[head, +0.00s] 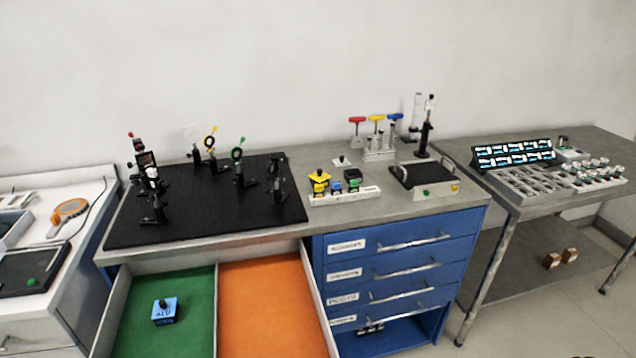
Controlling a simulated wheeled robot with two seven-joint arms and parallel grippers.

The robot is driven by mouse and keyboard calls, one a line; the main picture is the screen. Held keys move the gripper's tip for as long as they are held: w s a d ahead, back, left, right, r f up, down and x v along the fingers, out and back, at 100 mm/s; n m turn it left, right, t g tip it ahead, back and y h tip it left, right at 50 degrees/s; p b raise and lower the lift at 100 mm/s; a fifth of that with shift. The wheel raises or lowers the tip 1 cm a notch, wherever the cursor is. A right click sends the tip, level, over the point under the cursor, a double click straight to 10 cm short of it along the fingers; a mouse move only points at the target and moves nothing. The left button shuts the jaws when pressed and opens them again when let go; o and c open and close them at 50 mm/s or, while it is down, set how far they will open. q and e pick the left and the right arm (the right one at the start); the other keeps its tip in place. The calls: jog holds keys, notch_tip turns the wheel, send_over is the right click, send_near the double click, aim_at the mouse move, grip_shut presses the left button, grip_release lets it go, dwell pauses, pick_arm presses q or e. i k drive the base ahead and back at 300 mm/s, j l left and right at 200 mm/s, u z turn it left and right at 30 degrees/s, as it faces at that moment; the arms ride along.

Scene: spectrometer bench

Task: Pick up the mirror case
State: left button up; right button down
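No case in view carries a readable "mirror" label. A small blue case (165,311) with a black knob and a label that looks like "ALU" sits in the green-lined compartment (190,276) of the open drawer. A white rack (345,194) on the bench holds a yellow case (319,182), a blue case (336,188) and a dark case with green (353,180). I cannot tell from the frame which of these is the mirror case. Neither of my grippers is in view.
The orange-lined compartment (268,305) is empty. A black breadboard (207,207) with several upright optics stands above the open drawer. Blue drawers (399,245) are at its right. A side table (540,207) holds trays and vials. A magnifier (69,211) lies on the left bench.

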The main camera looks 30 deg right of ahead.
aim_at(326, 183)
jog(key=i+l, duration=0.1)
jog(key=l, duration=0.5)
jog(key=l+z, duration=0.1)
jog(key=l, duration=0.45)
jog(key=i+l, duration=0.15)
jog(key=l, duration=0.45)
jog(key=z, duration=0.05)
